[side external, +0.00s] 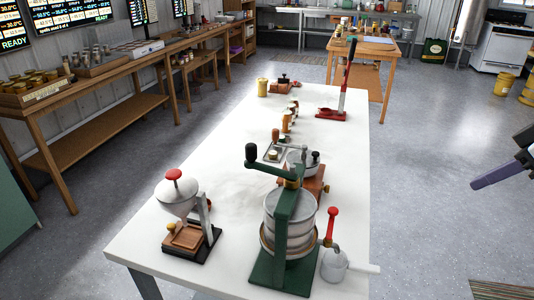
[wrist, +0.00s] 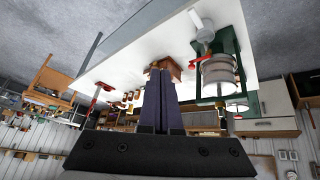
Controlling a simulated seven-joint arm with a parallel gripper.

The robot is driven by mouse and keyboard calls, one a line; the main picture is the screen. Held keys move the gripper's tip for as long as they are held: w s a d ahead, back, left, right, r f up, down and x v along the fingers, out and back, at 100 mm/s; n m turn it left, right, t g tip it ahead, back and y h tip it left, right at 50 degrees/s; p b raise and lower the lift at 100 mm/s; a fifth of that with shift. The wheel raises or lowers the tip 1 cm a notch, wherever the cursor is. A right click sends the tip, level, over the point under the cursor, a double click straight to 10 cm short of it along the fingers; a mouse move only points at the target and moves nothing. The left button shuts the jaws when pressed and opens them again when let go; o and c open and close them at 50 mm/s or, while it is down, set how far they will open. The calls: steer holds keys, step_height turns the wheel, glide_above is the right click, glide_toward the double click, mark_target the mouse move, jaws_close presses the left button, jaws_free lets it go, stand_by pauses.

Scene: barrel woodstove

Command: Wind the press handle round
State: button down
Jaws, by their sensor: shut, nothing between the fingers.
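The green press (side external: 290,235) stands at the near end of the white table, with a pale metal drum inside its frame. Its handle (side external: 265,166) is a green crank on top, with a dark upright knob at its left end. The press also shows upside down at the right of the wrist view (wrist: 220,75); I cannot make out the handle's knob clearly there. My gripper (side external: 477,186) is at the right edge of the side view, off the table and well apart from the press. In the wrist view its purple fingers (wrist: 160,75) are together and empty.
A red-handled pot (side external: 334,264) stands right beside the press. A white funnel device (side external: 178,196) stands to its left, and a reddish-brown device (side external: 315,184) behind it. A red lever tool (side external: 335,112) is farther back on the white table (side external: 215,135). Floor right of the table is clear.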

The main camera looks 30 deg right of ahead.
steer(key=w+a+r+n+t, duration=0.1)
steer(key=w+a+r+n, duration=0.3)
steer(key=w, duration=0.4)
steer(key=w+a+r+n, duration=0.2)
steer(key=w+a+r, duration=0.35)
steer(key=w, duration=0.25)
steer(key=w+a+n+y, duration=0.15)
steer(key=w+a, duration=0.25)
steer(key=a, duration=0.6)
steer(key=a+f+n, duration=0.3)
steer(key=a+f, duration=0.2)
steer(key=a, duration=0.4)
steer(key=w+r+x, duration=0.1)
steer(key=w+x, duration=0.1)
steer(key=x, duration=0.9)
steer(key=shift+d+y, duration=0.35)
steer(key=shift+d, duration=0.4)
steer(key=shift+w, duration=0.15)
